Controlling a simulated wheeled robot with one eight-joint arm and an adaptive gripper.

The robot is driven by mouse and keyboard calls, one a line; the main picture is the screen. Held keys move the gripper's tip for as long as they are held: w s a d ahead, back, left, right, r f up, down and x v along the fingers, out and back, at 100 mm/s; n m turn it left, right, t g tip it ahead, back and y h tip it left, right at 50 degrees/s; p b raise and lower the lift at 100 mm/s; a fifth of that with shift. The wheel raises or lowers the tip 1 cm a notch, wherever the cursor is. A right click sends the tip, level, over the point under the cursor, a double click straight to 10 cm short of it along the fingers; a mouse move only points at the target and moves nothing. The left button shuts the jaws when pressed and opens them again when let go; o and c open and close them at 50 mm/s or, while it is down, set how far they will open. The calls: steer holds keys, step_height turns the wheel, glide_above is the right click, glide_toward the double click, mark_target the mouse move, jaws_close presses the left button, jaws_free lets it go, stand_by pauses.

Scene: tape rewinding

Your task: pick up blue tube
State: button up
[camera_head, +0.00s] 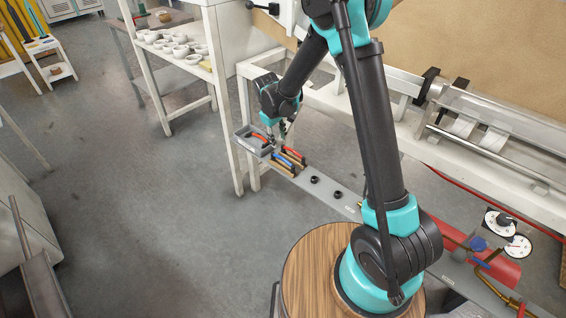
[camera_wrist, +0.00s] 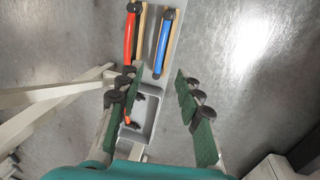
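The blue tube (camera_wrist: 161,46) lies on a wooden holder in the upper middle of the wrist view, with a black end cap. In the head view the blue tube (camera_head: 289,159) is small, on the grey shelf beside the bench. A red tube (camera_wrist: 129,40) lies on its own wooden holder just left of it. My gripper (camera_wrist: 155,78) is open, its green-padded fingers wide apart with nothing held between them. The blue tube appears beyond the fingertips, apart from them. In the head view my gripper (camera_head: 281,138) is over the shelf's far end.
A grey tray (camera_wrist: 153,112) holding a red item sits at the shelf's end, showing between my fingers. Black round fittings (camera_head: 315,180) stand along the shelf. White frame legs (camera_head: 236,140) are close by. A white rack (camera_head: 190,60) with several bowls stands behind.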

mark_target(283, 159)
steer(key=f, duration=0.5)
steer(key=w+d+f, duration=0.1)
steer(key=f, duration=0.1)
steer(key=shift+f, duration=0.4)
steer(key=shift+w+d+f, duration=0.1)
steer(key=shift+d+f, duration=0.05)
steer(key=shift+f, duration=0.75)
steer(key=shift+w+d+f, duration=0.1)
steer(key=shift+d+f, duration=0.05)
steer(key=shift+f, duration=0.75)
steer(key=shift+w+d+f, duration=0.1)
steer(key=shift+d+f, duration=0.05)
steer(key=shift+f, duration=0.75)
jaws_close()
